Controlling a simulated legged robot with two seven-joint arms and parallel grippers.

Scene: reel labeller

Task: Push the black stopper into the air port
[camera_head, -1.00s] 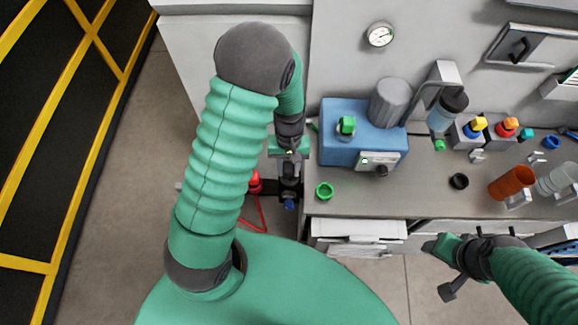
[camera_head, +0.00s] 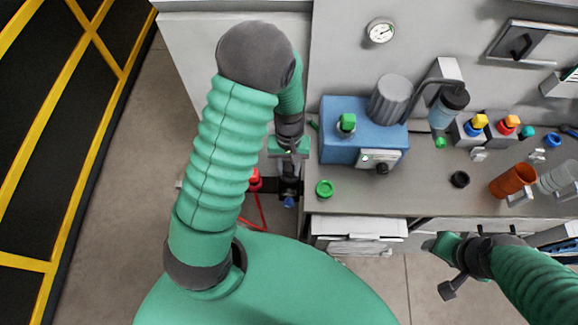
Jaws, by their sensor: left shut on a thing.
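My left gripper (camera_head: 289,168) is at the left end of the bench, pointing down over a dark fitting (camera_head: 289,187) with a blue tip (camera_head: 290,202). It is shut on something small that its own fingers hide. I cannot make out the black stopper or the air port's opening there. A red fitting (camera_head: 255,180) with a red hose is just left of the fingers. My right gripper (camera_head: 443,268) is empty in front of the bench at the lower right, its two fingers apart.
A blue machine (camera_head: 340,115) with a grey motor stands right of my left gripper. A green ring (camera_head: 324,189), a black ring (camera_head: 460,179) and an orange cup (camera_head: 511,180) are on the bench (camera_head: 400,200). The bench's front middle is clear.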

